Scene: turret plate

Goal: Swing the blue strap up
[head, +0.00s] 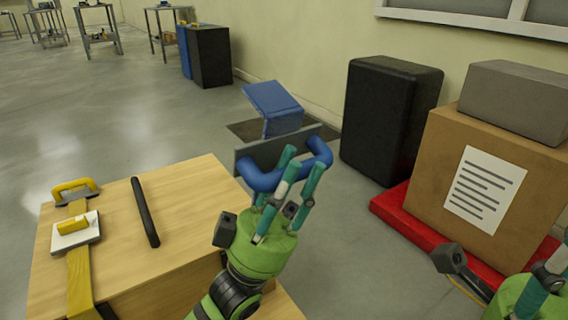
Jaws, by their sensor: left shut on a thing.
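The blue strap (319,151) is a thick, rounded loop on a dark grey plate (287,143), past the far right corner of a wooden-topped box. The plate stands on edge, slightly tilted. My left gripper (303,163) is shut on the strap; its green body and teal fingers hide the strap's middle and part of its lower run. The exact contact is hidden behind the fingers. My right gripper (556,262) is cut off at the lower right edge, and its finger opening does not show.
The wooden top (185,215) carries a black bar (145,212), a yellow strap (80,275) and a yellow handle (75,188). A blue block (272,98) stands behind the plate. A black case (388,118) and a cardboard box (487,175) on a red base (400,212) stand right.

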